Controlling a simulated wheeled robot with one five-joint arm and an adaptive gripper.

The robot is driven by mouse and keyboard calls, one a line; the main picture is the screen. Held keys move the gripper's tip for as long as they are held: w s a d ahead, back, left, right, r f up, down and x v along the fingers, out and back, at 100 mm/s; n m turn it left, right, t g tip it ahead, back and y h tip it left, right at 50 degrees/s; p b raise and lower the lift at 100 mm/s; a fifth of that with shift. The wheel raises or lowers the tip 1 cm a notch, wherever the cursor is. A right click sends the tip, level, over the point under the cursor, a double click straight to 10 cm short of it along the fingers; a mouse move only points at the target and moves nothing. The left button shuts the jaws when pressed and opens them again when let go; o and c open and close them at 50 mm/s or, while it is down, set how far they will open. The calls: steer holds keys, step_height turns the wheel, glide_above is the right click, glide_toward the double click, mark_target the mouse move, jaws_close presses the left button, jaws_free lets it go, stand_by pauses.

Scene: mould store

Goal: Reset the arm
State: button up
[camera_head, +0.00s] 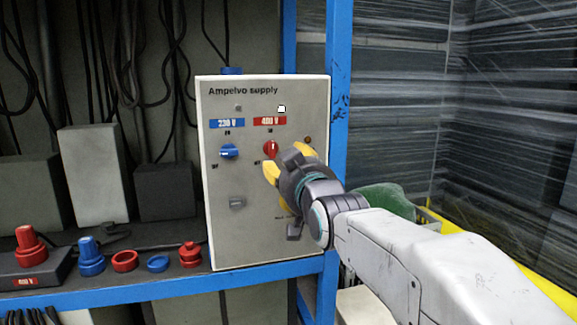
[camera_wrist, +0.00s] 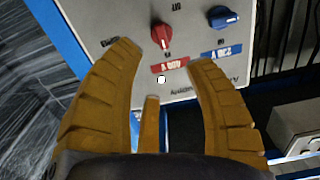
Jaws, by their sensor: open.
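My gripper (camera_head: 285,163) is in front of the right part of a white panel (camera_head: 222,245) marked "Ampelvo supply". Its yellow fingers are open in the wrist view (camera_wrist: 165,65), with nothing between them. The panel has a red knob (camera_head: 271,149) under a red "400 V" label and a blue knob (camera_head: 229,151) under a blue "230 V" label. Both knobs also show in the wrist view, the red one (camera_wrist: 161,37) just beyond the fingertips and the blue one (camera_wrist: 223,17) to its right. I cannot tell whether a finger touches the red knob. The gripper hides the panel's lower right part.
The panel stands on a blue-edged shelf (camera_head: 160,291) beside a blue upright (camera_head: 338,90). Red and blue connectors (camera_head: 91,257) and rings stand on the shelf to the left, with grey boxes (camera_head: 93,178) and hanging cables behind. Wrapped stacks (camera_head: 500,130) fill the right.

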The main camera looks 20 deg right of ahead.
steer(key=shift+r, duration=0.1)
steer(key=s+r+g+p, duration=0.3)
steer(key=s+p, duration=0.7)
steer(key=p, duration=0.4)
steer(key=s+r+g+p, duration=0.4)
steer(key=s+g+p, duration=0.2)
steer(key=s+p, duration=0.5)
steer(key=s+r+g+p, duration=0.4)
steer(key=s+p, duration=0.7)
steer(key=p, duration=0.6)
steer(key=shift+g, duration=0.7)
steer(key=shift+a, duration=0.1)
